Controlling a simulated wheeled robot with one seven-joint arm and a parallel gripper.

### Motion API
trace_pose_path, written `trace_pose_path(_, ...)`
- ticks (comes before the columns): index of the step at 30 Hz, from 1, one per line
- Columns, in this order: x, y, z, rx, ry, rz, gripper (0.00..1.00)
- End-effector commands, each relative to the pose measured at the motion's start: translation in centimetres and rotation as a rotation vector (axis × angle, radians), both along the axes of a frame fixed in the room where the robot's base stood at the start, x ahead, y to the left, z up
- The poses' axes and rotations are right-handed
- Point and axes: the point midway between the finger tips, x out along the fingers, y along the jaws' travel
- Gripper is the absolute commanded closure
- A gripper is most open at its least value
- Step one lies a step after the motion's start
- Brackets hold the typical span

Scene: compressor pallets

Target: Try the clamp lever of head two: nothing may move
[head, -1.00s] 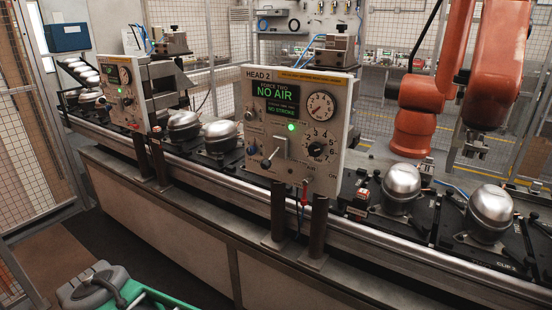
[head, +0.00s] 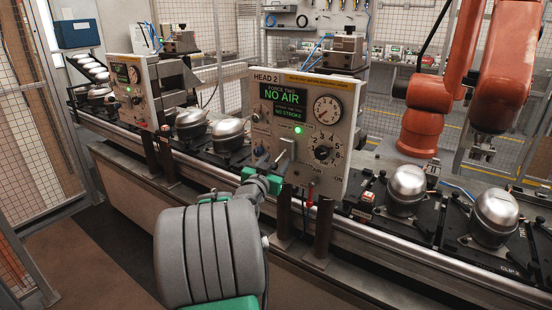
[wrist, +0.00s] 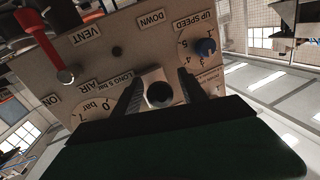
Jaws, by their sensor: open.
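The head two panel (head: 330,165) is a beige box with a green-lit screen (head: 283,100) reading NO AIR and NO STROKE. Its clamp lever (head: 290,147) is a pale grey part low on the panel's face, partly hidden by my gripper (head: 272,176). In the wrist view, turned upside down, the lever's dark round knob (wrist: 160,95) shows against a pale square block. My open gripper (wrist: 160,80) has one dark finger on each side of the knob. I cannot tell whether either finger touches it.
A red-handled air valve (wrist: 67,74) is close beside my fingers, and a blue UP SPEED knob (wrist: 206,47) is on the other side. Silver compressors (head: 407,184) sit on the line, with an orange robot arm (head: 421,130) behind.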

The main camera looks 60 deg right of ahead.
Motion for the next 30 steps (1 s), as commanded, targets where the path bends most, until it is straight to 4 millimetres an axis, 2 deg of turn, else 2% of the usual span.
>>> trace_pose_path(3, 0.09, -0.65, 0.01, 0.001, 0.0, 0.001, 0.5)
trace_pose_path(9, 0.12, -0.64, -0.05, 0.001, 0.0, 0.002, 0.5)
trace_pose_path(27, 0.14, -0.6, -0.04, 0.001, 0.0, 0.002, 0.99)
trace_pose_path(30, 0.14, -0.6, -0.05, 0.001, 0.0, 0.002, 1.0)
